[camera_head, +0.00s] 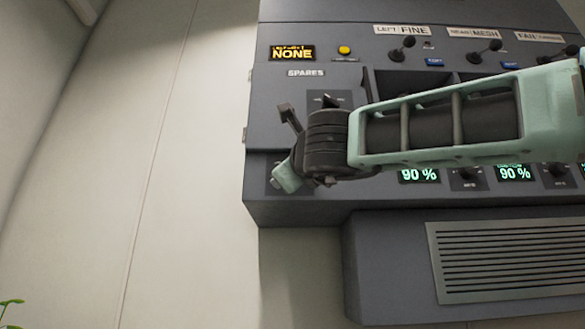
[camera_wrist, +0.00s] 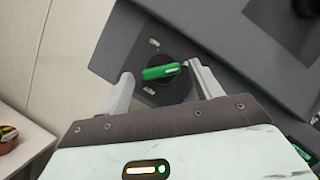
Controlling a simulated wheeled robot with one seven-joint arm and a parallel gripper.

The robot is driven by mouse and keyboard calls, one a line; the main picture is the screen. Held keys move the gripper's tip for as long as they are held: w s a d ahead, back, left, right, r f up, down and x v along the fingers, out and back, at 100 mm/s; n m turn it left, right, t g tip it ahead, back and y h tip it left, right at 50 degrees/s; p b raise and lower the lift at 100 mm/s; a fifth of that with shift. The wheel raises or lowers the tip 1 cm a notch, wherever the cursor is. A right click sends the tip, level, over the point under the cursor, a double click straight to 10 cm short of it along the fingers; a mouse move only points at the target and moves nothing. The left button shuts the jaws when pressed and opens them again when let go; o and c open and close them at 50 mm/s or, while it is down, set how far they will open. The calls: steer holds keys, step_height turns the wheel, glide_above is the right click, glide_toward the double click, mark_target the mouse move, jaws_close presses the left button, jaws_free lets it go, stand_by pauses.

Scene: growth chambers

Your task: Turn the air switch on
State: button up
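In the wrist view the air switch is a dark round knob with a green bar handle (camera_wrist: 160,72) that bears a pale mark. It sits on a grey plate, with small pale labels above and below it. The handle lies nearly crosswise in that picture. My gripper (camera_wrist: 158,74) is open, with one pale finger at each end of the handle. The right fingertip is very close to the handle's end; I cannot tell if it touches. In the head view my wrist hides the switch, and its fingertips do not show clearly at the lower left of the panel.
The grey control panel (camera_head: 260,125) carries lever switches (camera_head: 401,48), a yellow button (camera_head: 344,50), a display reading NONE (camera_head: 292,53) and green 90 % displays (camera_head: 514,173). A vent grille (camera_head: 510,262) is below. A pot (camera_wrist: 8,138) stands at the wrist view's left.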

steer(key=shift+s, duration=0.1)
steer(key=b+v, duration=0.3)
steer(key=v, duration=1.4)
steer(key=shift+s, duration=0.1)
